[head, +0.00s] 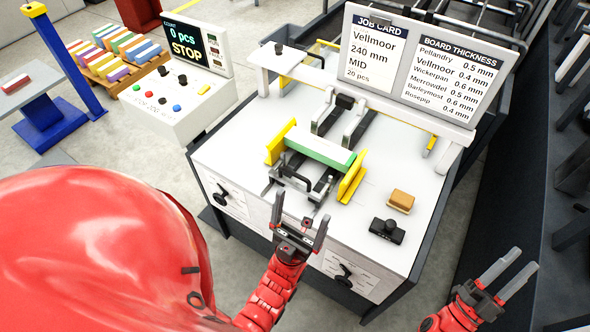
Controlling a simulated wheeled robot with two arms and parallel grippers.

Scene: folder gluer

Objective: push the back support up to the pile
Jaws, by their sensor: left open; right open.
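The pile (320,148), with a white top and a green near side, lies on the white feeder table between two yellow side guides, the left one (279,143) and the right one (352,178). A dark metal bracket on rails (290,174), which looks like the back support, stands on the near side of the pile. A gap seems to show between them, but its size is hard to tell. My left gripper (302,205) is open and empty, just nearer than the bracket, with no clear contact. My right gripper (526,258) is open and empty, off the table's right side.
An orange-brown block (401,200) and a black device (387,230) lie on the right of the table top (235,152). Job card (371,52) and thickness boards (450,70) stand behind. A control console (185,100) is at left. Dark machine frames flank the right.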

